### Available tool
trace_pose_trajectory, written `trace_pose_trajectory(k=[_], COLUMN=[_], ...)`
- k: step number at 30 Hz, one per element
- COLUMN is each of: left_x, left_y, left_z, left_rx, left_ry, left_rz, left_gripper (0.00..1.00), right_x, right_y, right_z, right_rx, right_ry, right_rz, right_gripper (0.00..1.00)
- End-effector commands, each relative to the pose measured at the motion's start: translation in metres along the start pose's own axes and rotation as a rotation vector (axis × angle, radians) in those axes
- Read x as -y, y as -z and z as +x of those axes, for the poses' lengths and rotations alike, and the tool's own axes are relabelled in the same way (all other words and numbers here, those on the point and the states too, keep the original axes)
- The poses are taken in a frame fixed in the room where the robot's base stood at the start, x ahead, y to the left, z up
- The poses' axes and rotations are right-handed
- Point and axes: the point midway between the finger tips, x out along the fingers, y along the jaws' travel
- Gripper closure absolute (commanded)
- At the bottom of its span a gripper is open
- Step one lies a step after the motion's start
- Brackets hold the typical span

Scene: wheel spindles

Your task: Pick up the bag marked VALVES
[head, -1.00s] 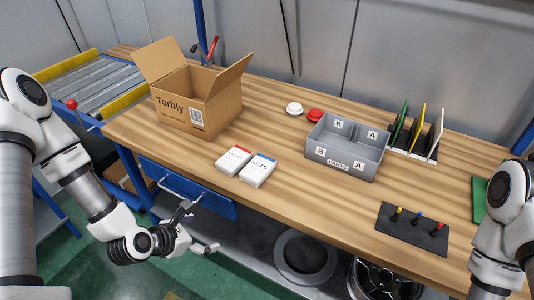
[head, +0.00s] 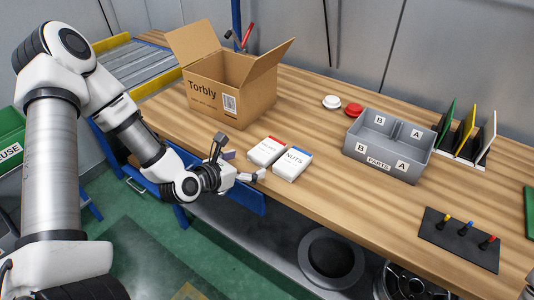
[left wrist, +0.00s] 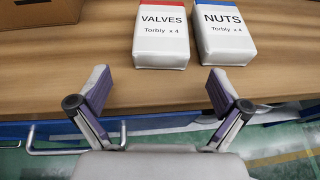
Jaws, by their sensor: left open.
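The bag marked VALVES (left wrist: 161,38) is white with a red top edge and lies on the workbench. In the head view the VALVES bag (head: 266,152) sits just left of the white, blue-edged NUTS bag (head: 292,164); its NUTS label reads clearly in the left wrist view (left wrist: 224,36). My left gripper (head: 240,160) is open and empty at the bench's front edge, to the left of the bags in the head view. In the left wrist view its fingers (left wrist: 158,88) are spread apart, with the VALVES bag ahead of them and not touched. My right gripper is not in view.
An open cardboard box (head: 228,95) stands behind the bags to the left. A grey parts bin (head: 388,165) is to the right, with red and white round buttons (head: 342,104) nearby. A dark mat with pegs (head: 460,240) lies at the right. A drawer handle (left wrist: 75,138) is below the bench edge.

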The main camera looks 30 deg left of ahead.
Motion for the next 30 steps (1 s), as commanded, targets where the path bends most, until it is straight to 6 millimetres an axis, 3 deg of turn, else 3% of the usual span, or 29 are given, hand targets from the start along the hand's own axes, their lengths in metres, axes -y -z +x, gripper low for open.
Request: trace_pose_trajectory(k=[4,11,12,17,18,30], left_x=[0.001,0.000,0.000,0.000,0.000,0.000], left_y=[0.002,0.000,0.000,0.001,0.001,-0.004], left_z=[0.021,0.025,0.025,0.024,0.024,0.022], left_rx=[-0.002,0.000,0.000,0.000,-0.001,-0.001], left_ry=[0.002,0.002,0.002,0.002,0.002,0.002], left_rz=[0.005,-0.001,-0.001,0.000,0.000,-0.001], left_gripper=[0.00,0.00,0.04,0.60,0.67,0.67], right_x=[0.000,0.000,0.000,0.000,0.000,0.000], right_y=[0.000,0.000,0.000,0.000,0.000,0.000], right_z=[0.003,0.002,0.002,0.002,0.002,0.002], right_rx=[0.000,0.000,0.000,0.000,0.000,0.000], right_ry=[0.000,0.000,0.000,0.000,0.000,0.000], right_rz=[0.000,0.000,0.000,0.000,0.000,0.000], right_gripper=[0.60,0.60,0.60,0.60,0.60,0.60])
